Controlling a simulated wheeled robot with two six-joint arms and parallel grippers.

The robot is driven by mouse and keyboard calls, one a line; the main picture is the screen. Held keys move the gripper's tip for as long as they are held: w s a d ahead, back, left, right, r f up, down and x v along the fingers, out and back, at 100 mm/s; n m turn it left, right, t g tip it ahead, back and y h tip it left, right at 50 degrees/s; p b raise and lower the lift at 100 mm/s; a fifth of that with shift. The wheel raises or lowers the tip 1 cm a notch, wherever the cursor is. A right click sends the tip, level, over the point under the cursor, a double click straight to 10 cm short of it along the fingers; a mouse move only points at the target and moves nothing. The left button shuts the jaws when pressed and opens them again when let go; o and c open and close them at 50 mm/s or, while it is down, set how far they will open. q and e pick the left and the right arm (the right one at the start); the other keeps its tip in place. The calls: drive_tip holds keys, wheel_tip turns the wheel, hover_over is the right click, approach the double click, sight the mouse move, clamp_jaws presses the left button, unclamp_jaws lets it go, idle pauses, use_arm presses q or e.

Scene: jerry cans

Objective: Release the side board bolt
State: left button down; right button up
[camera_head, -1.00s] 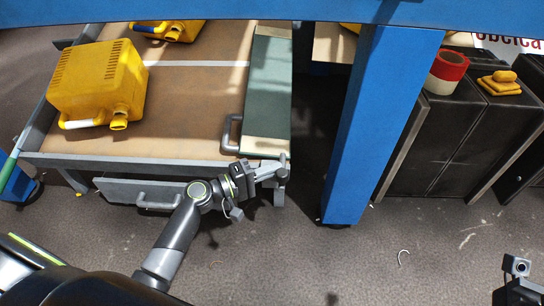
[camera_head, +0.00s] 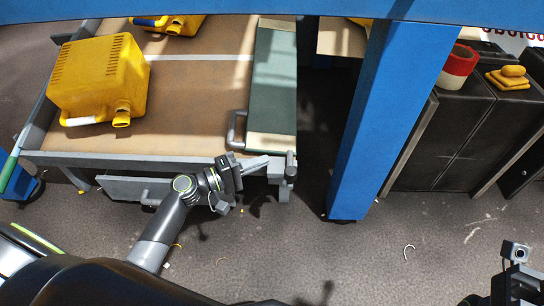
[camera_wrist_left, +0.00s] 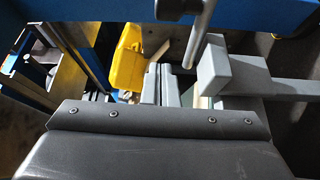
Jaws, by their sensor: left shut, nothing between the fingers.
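The side board (camera_head: 274,85) is a dark green panel with pale ends and a grey handle, lying along the right side of the cart. Grey bolt hardware (camera_head: 289,166) sits at the cart's front right corner, small in the head view. In the left wrist view a grey rod (camera_wrist_left: 201,32) and a grey block (camera_wrist_left: 230,72) stand just right of my fingers. My left gripper (camera_head: 256,163) is shut and empty, beside the front rail and left of that corner; its fingers also show in the left wrist view (camera_wrist_left: 162,90). My right gripper shows only partly at the bottom right edge; its fingers are unclear.
Yellow jerry cans (camera_head: 100,80) stand on the cart (camera_head: 195,110). A blue post (camera_head: 365,125) rises right of the cart, under a blue beam across the top. Black cabinets (camera_head: 465,140) stand farther right, with a red-and-white tape roll (camera_head: 458,68) on top. Floor between is open.

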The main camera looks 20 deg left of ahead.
use_arm(q)
drive_tip(key=shift+v, duration=2.25)
drive_tip(key=shift+f, duration=0.1)
